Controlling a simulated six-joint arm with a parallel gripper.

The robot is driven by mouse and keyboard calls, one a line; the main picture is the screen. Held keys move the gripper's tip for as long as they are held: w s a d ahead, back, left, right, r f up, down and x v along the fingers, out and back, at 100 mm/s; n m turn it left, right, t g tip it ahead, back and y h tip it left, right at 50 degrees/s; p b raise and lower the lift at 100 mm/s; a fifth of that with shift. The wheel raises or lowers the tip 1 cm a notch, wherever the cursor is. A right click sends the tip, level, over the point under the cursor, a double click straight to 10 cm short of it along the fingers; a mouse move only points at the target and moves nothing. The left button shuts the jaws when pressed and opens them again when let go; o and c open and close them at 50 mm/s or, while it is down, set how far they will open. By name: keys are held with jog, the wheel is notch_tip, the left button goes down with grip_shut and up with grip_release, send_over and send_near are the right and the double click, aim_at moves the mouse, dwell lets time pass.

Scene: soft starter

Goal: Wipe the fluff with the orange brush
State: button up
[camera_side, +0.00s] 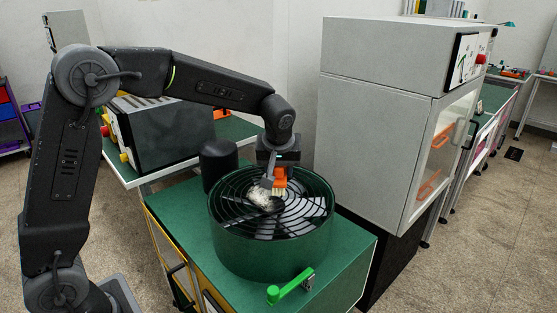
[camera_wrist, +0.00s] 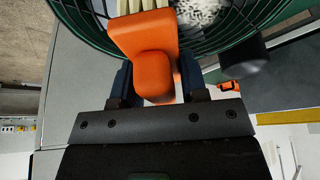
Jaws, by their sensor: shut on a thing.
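The orange brush (camera_side: 279,176) is held in my gripper (camera_side: 272,174), with its pale bristles pointing down into the round green drum. In the wrist view the brush (camera_wrist: 150,50) sits between the two fingers of my gripper (camera_wrist: 156,85), which is shut on its handle. The fluff (camera_side: 259,196) is a whitish-grey clump on the dark slatted grille inside the drum, just left of the bristles. It also shows in the wrist view (camera_wrist: 202,12), right of the bristles. I cannot tell whether the bristles touch the fluff or the grille.
The green drum (camera_side: 270,250) has a raised wall around the grille and stands on a green-topped cabinet (camera_side: 175,215). A large grey cabinet (camera_side: 375,140) stands close on the right.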

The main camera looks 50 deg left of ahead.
jog(key=shift+f, duration=3.05)
jog(key=shift+a+f, duration=0.5)
jog(key=shift+f, duration=0.1)
jog(key=shift+a, duration=5.65)
jog(key=shift+d, duration=6.25)
jog(key=shift+s+a, duration=0.1)
jog(key=shift+s, duration=0.4)
jog(key=shift+a, duration=6.05)
jog(key=shift+d, duration=6.05)
jog(key=shift+r, duration=4.1)
